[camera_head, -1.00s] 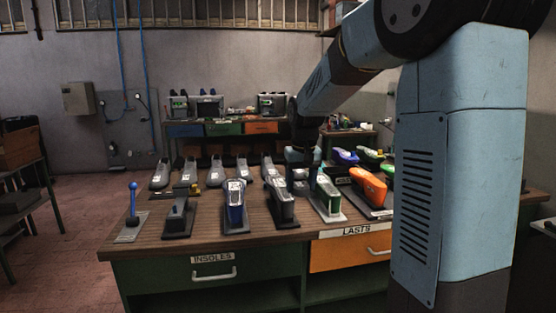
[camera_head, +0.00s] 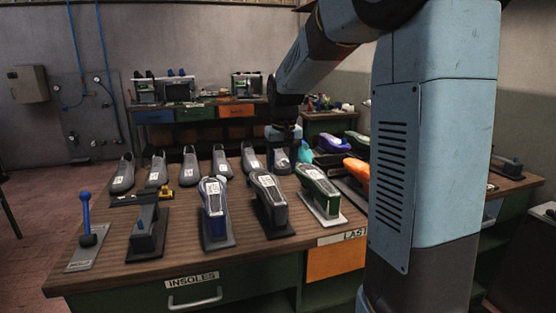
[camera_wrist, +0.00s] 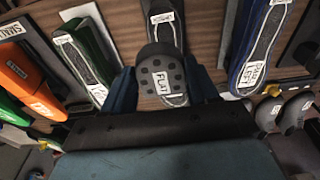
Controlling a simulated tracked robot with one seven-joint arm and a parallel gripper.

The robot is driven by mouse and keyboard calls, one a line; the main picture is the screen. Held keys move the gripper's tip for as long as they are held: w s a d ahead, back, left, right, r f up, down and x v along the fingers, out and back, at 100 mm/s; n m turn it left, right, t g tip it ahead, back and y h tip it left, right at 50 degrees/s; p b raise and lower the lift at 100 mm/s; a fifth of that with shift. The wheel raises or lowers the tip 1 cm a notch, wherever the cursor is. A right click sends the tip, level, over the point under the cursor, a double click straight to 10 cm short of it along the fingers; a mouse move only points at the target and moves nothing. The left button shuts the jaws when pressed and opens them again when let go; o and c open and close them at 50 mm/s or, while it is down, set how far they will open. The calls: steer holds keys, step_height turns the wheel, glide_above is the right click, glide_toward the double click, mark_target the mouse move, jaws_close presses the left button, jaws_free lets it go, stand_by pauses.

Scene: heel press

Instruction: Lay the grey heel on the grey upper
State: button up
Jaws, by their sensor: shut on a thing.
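The grey heel (camera_wrist: 161,78), a rounded piece with dark dots and a white label reading FLAT, is between the blue fingers of my gripper (camera_wrist: 162,88) in the wrist view. My gripper is shut on it. The grey upper (camera_wrist: 162,20) lies beyond it, partly hidden by the heel; whether they touch I cannot tell. In the head view the grey upper (camera_head: 268,194) lies sole up on a dark stand between a blue and a green upper. My gripper (camera_head: 283,138) is behind it; the held heel is hard to make out there.
The blue upper (camera_head: 214,203) and green upper (camera_head: 318,186) flank the grey one closely. A row of grey shoe shapes (camera_head: 157,170) stands behind. A blue-knobbed lever (camera_head: 87,215) is at the left. An orange shape (camera_head: 357,170) lies right. Bare wood (camera_head: 108,225) shows at the left.

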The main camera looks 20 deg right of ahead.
mark_target(278, 200)
steer(key=shift+a+f, duration=0.25)
steer(key=shift+f, duration=0.35)
steer(key=shift+a+f, duration=0.25)
steer(key=shift+f, duration=3.35)
steer(key=shift+f, duration=0.45)
steer(key=o, duration=1.2)
steer(key=shift+c, duration=0.2)
steer(key=r, duration=0.4)
steer(key=s+r, duration=0.1)
steer(key=r, duration=0.8)
steer(key=shift+s+r, duration=0.1)
steer(key=shift+s, duration=0.25)
steer(key=shift+r, duration=0.15)
